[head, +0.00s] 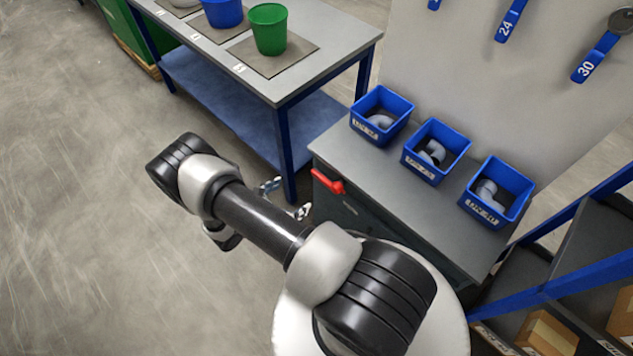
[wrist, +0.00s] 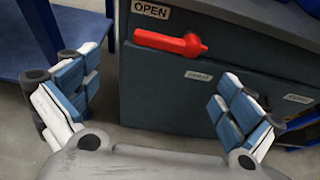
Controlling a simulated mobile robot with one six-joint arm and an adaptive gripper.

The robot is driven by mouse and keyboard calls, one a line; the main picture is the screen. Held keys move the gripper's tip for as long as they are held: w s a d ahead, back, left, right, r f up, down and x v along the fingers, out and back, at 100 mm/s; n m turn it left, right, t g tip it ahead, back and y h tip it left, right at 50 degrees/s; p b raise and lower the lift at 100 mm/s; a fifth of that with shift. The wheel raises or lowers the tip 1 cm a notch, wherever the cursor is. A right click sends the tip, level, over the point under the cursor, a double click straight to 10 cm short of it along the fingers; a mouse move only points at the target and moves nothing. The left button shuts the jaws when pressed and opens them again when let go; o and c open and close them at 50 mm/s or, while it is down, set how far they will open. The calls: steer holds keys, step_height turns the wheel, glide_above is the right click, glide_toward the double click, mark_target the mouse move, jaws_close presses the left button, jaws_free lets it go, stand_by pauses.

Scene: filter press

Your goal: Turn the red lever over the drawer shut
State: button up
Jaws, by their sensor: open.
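The red lever (wrist: 170,43) is on the front of the grey cabinet (wrist: 150,90), near its top left corner. It lies about level, just under a label reading OPEN (wrist: 151,10). A drawer front (wrist: 250,68) with a small label is below and to the right of it. In the head view the red lever (head: 328,182) shows at the cabinet's left corner. My gripper (wrist: 160,95) is open and empty, its fingers spread wide, with the lever ahead of it and apart from it. In the head view my gripper's fingers (head: 285,198) show partly behind my arm.
Three blue bins (head: 382,114) with grey pipe fittings stand on the cabinet top. A workbench (head: 335,40) with blue legs and a green cup (head: 268,28) is behind and left. A blue-framed shelf (head: 575,230) with boxes is at right. The floor at left is clear.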

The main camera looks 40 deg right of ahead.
mark_target(319, 179)
steer(key=b+x, duration=0.3)
steer(key=x, duration=0.9)
steer(key=shift+d+f, duration=0.25)
steer(key=shift+c, duration=0.5)
steer(key=shift+w+a+r, duration=0.1)
steer(key=shift+r, duration=0.05)
steer(key=c, duration=1.3)
